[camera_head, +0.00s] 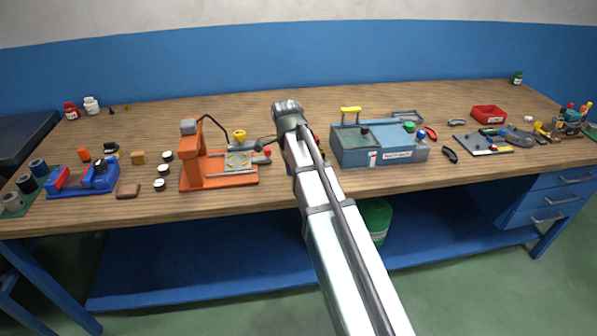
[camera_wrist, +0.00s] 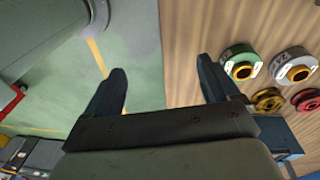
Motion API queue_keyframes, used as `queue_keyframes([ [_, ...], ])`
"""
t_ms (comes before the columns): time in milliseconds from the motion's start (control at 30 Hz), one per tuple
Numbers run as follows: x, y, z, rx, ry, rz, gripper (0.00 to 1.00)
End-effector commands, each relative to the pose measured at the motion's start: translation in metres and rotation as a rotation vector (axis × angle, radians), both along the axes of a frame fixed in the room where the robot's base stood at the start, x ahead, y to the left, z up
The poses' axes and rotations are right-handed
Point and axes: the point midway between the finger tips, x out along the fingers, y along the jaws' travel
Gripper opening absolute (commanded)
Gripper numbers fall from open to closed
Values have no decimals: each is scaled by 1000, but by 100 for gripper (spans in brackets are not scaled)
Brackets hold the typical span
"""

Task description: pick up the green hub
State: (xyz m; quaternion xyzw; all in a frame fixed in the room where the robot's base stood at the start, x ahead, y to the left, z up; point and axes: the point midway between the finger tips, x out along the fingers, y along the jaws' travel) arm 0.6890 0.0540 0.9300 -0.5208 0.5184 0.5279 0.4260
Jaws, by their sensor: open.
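The green hub (camera_wrist: 241,64) is a round green ring with a pale label and a brass-coloured centre. It lies on the wooden bench at the right of the wrist view, just beyond my right finger. My gripper (camera_wrist: 160,66) is open and empty, its two dark fingers wide apart. Its left finger is over the green floor and its right finger is by the bench edge. The hub is to the right of the gap between the fingers. In the head view I cannot make out the hub or my fingers; my arm covers that part of the bench.
A white-grey hub (camera_wrist: 294,64), a yellow part (camera_wrist: 267,100) and a red part (camera_wrist: 307,100) lie close to the green hub. In the head view an orange press (camera_head: 205,165) stands left of my arm and a blue-grey test box (camera_head: 385,150) right of it.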

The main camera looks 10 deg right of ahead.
Motion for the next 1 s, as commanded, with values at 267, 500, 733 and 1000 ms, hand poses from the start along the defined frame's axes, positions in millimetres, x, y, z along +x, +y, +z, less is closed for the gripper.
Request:
queue_keyframes([
  [267, 91, -23, 74, 68, -83, -112, 88],
  [500, 103, -30, 79, 84, -102, -137, 88],
  [733, 102, -29, 41, 84, -99, -136, 88],
  [1000, 103, -29, 8, 84, -101, -135, 88],
])
